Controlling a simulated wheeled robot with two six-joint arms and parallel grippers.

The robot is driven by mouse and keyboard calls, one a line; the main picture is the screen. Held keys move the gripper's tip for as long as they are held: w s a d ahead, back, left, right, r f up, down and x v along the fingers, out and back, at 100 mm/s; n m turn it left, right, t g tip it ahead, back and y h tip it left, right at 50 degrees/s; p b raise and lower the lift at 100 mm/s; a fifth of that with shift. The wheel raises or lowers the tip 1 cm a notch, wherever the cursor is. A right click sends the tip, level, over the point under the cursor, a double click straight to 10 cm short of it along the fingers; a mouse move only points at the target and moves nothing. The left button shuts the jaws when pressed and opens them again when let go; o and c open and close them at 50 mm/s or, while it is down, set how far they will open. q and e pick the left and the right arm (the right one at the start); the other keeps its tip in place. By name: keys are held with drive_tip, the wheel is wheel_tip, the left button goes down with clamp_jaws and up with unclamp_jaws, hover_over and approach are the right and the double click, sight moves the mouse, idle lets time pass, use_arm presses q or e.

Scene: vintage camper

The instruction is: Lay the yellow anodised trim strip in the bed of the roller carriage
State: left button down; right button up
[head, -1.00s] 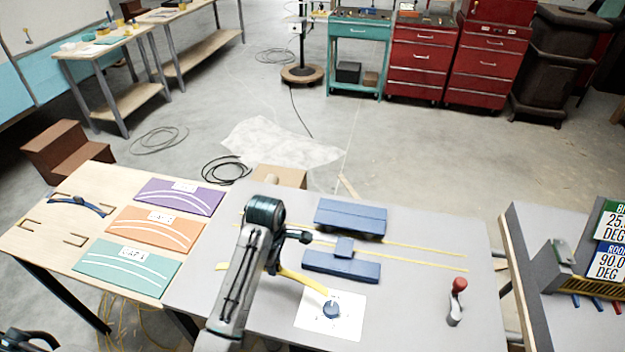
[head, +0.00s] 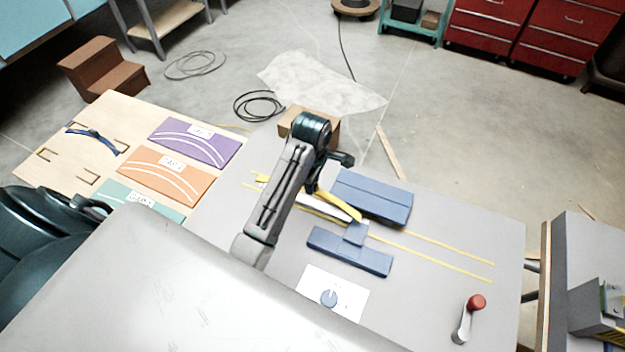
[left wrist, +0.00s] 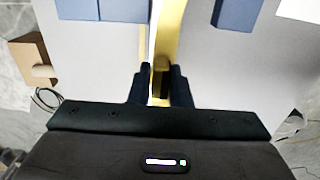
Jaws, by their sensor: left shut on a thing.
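The yellow trim strip (head: 338,205) is curved and held in my left gripper (head: 322,182), just above the grey table. Its far end reaches the small blue block (head: 355,234) between two long blue blocks, the back one (head: 372,196) and the front one (head: 348,252). These seem to be the roller carriage; I cannot tell whether the strip touches it. In the left wrist view the strip (left wrist: 168,35) runs forward from between the closed fingers (left wrist: 161,88), with blue blocks (left wrist: 235,12) on both sides. My right gripper is not in view.
Two yellow lines (head: 430,246) run along the grey table. Purple, orange and green cards (head: 160,176) lie on the left wooden table. The right part of the grey table is mostly clear.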

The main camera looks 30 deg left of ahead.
use_arm(q)
drive_tip(key=shift+w+f, duration=0.2)
drive_tip(key=shift+f, duration=0.45)
drive_tip(key=shift+f+b, duration=0.3)
drive_tip(key=shift+f, duration=0.5)
drive_tip(key=shift+s+f, duration=0.1)
drive_tip(key=shift+f, duration=0.6)
drive_tip(key=shift+f+b, duration=0.3)
drive_tip(key=shift+f, duration=0.4)
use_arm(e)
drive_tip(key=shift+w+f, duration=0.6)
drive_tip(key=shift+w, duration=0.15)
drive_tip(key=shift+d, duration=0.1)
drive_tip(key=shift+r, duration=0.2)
use_arm(q)
drive_tip(key=shift+p, duration=0.65)
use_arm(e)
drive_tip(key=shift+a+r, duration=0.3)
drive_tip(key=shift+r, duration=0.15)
use_arm(q)
drive_tip(key=shift+f, duration=0.2)
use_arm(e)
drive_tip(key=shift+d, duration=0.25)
